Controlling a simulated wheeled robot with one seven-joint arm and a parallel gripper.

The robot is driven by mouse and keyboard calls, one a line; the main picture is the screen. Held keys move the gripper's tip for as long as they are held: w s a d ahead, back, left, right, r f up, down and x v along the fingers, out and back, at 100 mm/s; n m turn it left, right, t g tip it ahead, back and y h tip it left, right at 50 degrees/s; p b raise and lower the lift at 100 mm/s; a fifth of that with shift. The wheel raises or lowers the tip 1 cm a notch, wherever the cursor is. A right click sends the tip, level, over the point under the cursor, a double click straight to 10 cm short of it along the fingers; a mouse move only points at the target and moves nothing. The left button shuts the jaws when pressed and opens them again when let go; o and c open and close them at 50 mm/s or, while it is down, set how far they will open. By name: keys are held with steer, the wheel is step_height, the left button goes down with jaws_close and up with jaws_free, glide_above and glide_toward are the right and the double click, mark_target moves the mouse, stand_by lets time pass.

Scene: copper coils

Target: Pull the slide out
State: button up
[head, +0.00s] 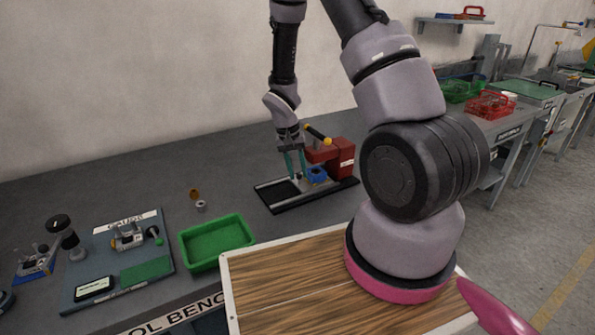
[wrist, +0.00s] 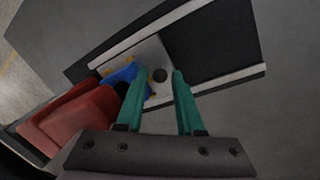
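The slide is a silver plate (wrist: 152,58) on two pale rails over a black base (wrist: 215,48); in the head view the base (head: 272,207) lies on the grey bench. A dark round knob or hole (wrist: 160,75) is on the plate. A blue part (wrist: 119,79) with yellow bits sits beside it, also visible in the head view (head: 317,174). The red press (head: 342,157) stands over the slide's right end. My gripper (wrist: 159,73) is open, its teal fingertips on either side of the dark round spot. I cannot tell whether they touch the plate.
A yellow-and-black handle (head: 318,133) rises from the press beside my gripper. A green tray (head: 216,241) stands front left, with a gauge board (head: 118,258) beyond it. The black base's left part is empty, and bare bench lies behind.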

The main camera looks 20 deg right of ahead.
jaws_close()
stand_by(1.3)
